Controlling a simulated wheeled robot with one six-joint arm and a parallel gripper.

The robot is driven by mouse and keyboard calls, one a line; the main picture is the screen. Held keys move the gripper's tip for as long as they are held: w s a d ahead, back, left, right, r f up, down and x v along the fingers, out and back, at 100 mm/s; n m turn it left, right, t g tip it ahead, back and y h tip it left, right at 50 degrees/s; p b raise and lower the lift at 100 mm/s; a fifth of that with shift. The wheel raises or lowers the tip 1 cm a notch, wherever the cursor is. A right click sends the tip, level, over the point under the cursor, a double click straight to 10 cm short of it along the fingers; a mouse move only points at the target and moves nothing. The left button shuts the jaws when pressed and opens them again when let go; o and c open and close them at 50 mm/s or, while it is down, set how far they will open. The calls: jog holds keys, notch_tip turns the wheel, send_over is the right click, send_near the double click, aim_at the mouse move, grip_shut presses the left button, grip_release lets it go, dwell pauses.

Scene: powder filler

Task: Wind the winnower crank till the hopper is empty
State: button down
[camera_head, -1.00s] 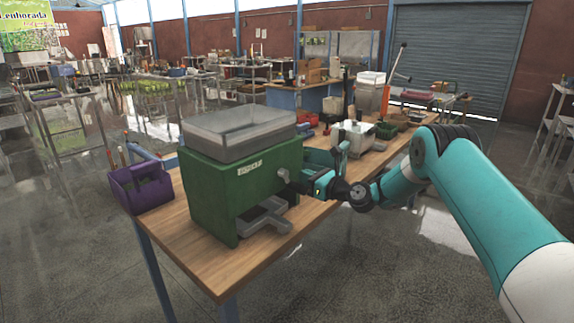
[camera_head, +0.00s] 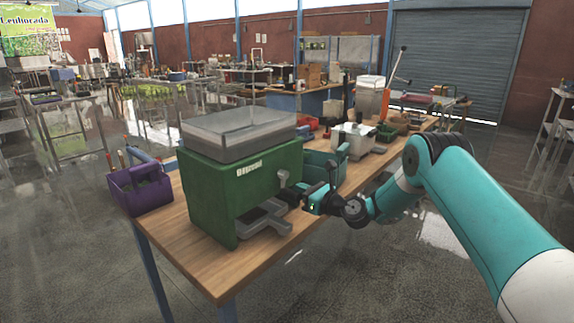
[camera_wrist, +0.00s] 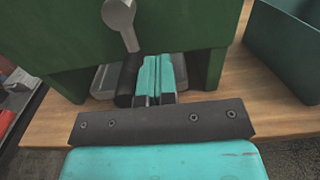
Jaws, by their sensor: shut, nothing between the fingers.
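The winnower is a green box (camera_head: 262,177) on the wooden table, with a clear grey hopper (camera_head: 240,135) on top. I cannot make out any contents in the hopper. Its grey crank (camera_head: 283,179) is on the front face and hangs down; in the wrist view the crank arm (camera_wrist: 120,20) leads to a black handle (camera_wrist: 127,78). My gripper (camera_head: 297,193) is at the crank's low end. In the wrist view my gripper's teal fingers (camera_wrist: 155,75) are shut and empty, close beside the handle on its right. I cannot tell whether they touch it.
A grey tray (camera_head: 263,218) sticks out at the winnower's base, below the crank. A teal bin (camera_head: 320,165) stands close on the right, a purple caddy (camera_head: 140,188) on the left. A white machine (camera_head: 353,138) is farther back. The table front (camera_head: 215,273) is bare.

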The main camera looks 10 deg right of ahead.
jog(key=shift+s+a+f, duration=0.3)
jog(key=shift+s+a, duration=0.1)
jog(key=shift+a, duration=0.25)
